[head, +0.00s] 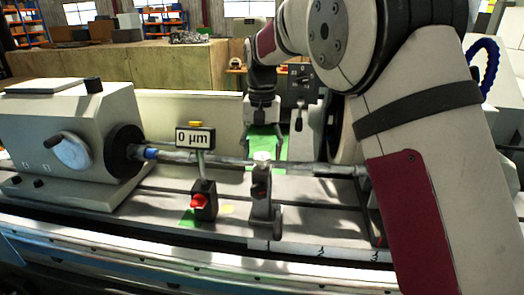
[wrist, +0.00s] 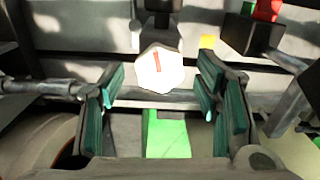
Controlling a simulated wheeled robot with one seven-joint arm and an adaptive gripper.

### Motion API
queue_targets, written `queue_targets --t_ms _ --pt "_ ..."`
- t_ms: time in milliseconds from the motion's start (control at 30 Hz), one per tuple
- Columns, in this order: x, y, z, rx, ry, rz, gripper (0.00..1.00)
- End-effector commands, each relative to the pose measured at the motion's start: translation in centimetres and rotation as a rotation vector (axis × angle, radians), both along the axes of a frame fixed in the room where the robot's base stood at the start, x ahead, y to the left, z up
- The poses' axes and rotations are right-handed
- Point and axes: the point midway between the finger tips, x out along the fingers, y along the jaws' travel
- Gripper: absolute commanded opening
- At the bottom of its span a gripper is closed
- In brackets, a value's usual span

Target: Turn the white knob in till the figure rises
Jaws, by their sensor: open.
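The white knob (wrist: 160,70) shows in the wrist view as a pale, many-sided face with a red mark. In the head view its pale top (head: 261,156) sits on the grey steady rest (head: 260,192) at the workpiece shaft (head: 225,159). My gripper (head: 264,128) hangs just behind and above it. In the wrist view my gripper (wrist: 162,80) is open, its teal-lined fingers on either side of the knob in the picture, not visibly touching it. The display (head: 194,138) reads 0 µm.
A black gauge stand with a red knob (head: 199,203) stands left of the steady rest and also shows in the wrist view (wrist: 252,30). The headstock (head: 75,135) is at left. A green patch (wrist: 166,135) lies below my gripper. My arm covers the right side.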

Motion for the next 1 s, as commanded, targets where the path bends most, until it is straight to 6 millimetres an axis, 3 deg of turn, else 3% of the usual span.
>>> queue_targets --t_ms 600,1000 --pt "0.1 0.0 10.5 0.001 -0.003 0.0 0.58" --pt "0.0 0.0 11.6 0.0 -0.001 0.0 0.58"
